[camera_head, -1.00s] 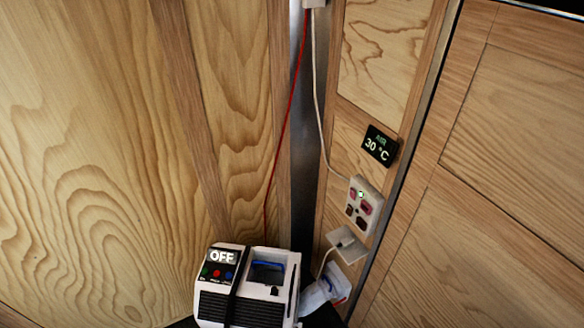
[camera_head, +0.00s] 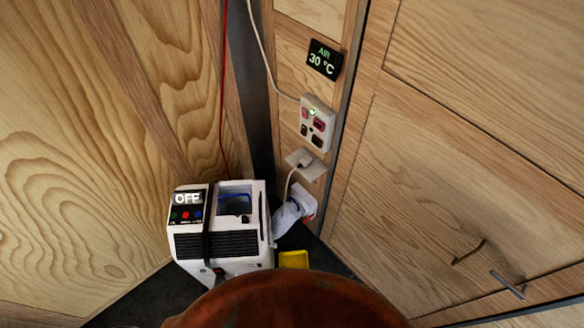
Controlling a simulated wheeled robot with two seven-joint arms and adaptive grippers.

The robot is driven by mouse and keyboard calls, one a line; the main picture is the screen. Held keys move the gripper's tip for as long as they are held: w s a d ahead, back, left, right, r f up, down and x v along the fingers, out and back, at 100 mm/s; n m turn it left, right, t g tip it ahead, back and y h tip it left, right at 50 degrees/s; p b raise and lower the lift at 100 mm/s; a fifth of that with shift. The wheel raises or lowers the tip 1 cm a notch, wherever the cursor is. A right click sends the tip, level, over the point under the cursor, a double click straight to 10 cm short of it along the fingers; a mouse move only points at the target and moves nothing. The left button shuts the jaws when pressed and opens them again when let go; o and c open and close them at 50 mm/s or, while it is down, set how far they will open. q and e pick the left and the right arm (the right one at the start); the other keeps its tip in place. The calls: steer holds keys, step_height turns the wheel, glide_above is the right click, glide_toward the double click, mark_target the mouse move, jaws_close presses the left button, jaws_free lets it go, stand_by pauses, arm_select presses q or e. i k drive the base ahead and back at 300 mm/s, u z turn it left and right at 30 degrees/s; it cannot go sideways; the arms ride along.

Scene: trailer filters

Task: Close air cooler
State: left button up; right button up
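The air cooler (camera_head: 217,243) is a white box with a black front grille, standing on the dark floor in the corner. Its small display (camera_head: 187,198) reads OFF, with several coloured buttons below it. A rectangular opening (camera_head: 235,203) with a dark and blue inside shows in its top right part. A black strap or band runs down over its front. Neither of my grippers shows in this view.
A rounded reddish-brown surface (camera_head: 290,305) covers the bottom middle. A yellow object (camera_head: 293,259) lies right of the cooler. The wall holds a 30 °C display (camera_head: 323,60), a switch panel (camera_head: 316,124) and a plugged socket (camera_head: 305,164). Wooden walls stand on both sides.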

mark_target(235, 249)
steer(key=u, duration=0.3)
steer(key=k, duration=0.6)
steer(key=u, duration=0.55)
steer(key=k, duration=0.5)
steer(key=u, duration=0.15)
